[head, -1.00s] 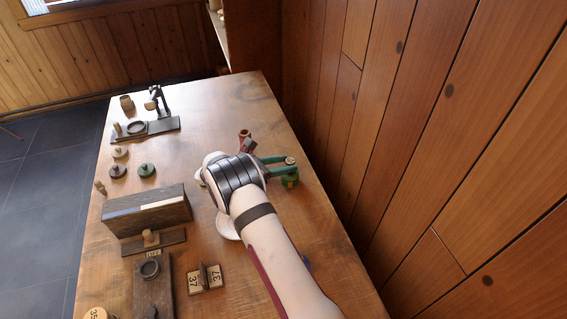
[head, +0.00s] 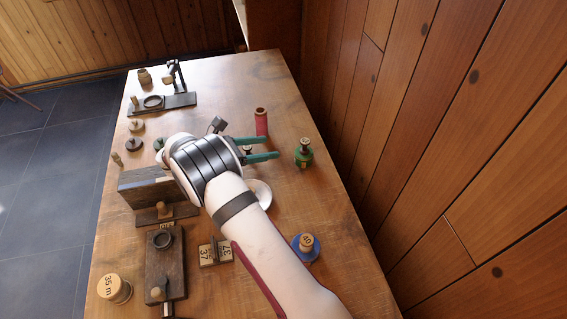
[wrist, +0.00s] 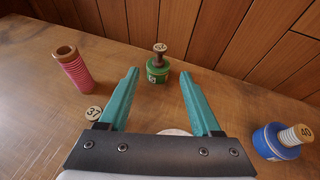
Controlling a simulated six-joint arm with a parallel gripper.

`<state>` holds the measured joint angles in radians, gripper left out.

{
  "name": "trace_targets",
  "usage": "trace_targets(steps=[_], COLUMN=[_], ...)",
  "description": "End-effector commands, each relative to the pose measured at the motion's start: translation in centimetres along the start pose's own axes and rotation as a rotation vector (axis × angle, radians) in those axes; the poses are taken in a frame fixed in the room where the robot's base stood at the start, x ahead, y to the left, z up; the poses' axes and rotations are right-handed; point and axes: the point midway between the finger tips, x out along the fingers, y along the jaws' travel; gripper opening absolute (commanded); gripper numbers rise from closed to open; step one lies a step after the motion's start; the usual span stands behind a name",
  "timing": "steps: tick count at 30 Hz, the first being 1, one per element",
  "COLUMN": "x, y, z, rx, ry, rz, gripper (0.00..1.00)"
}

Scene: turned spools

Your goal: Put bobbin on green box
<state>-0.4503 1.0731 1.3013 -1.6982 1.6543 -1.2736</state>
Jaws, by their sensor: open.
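A dark brown bobbin (head: 305,144) with a pale numbered top stands upright on the green box (head: 304,159), right of my gripper. In the wrist view the bobbin (wrist: 159,58) rests on top of the green box (wrist: 157,74), beyond the fingertips and centred between them. My gripper (head: 277,148) has two green fingers, apart and empty, pointing at the green box with a gap of bare table between. It also shows open in the wrist view (wrist: 159,74).
A red spool (head: 262,122) stands behind the fingers. A blue box (head: 305,250) with a spool marked 40 is nearer the front. A white dish (head: 262,194) lies partly under my arm. Wooden blocks and stands fill the left side. A plank wall rises at right.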

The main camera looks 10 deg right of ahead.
Motion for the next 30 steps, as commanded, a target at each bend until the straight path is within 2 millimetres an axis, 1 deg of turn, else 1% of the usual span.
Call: trace_targets(steps=[2,4,5,7,8,9,11,12,14,15,17,18,21,24,27,30], x=[-0.1,-0.1,0.0,-0.2,-0.3,-0.8,-2.0,-3.2,-5.4,-7.1,-9.7,-11.3,-14.4,-16.0,-16.5,-16.5], y=[0.0,-0.6,-1.3,-4.2,-6.1,-9.1,-14.0,-17.4,-22.4,-25.4,-29.3,-31.2,-34.2,-35.4,-35.7,-35.7], z=[0.0,0.8,1.5,4.0,5.2,6.8,8.7,9.5,9.9,9.8,9.0,8.2,6.4,5.2,4.8,4.8], rx=[0.001,0.037,0.075,0.230,0.322,0.463,0.695,0.853,1.097,1.255,1.471,1.595,1.817,1.924,1.953,1.952], ry=[0.001,0.021,0.041,0.122,0.168,0.233,0.327,0.385,0.464,0.510,0.565,0.593,0.635,0.651,0.653,0.653], rz=[-0.001,-0.020,-0.042,-0.128,-0.183,-0.269,-0.415,-0.521,-0.695,-0.816,-0.997,-1.111,-1.346,-1.481,-1.524,-1.524], gripper=[0.65,0.65,0.65,0.65,0.65,0.65,0.65,0.65,0.65,0.65,0.65,0.65,0.65,0.65,0.65,0.65])
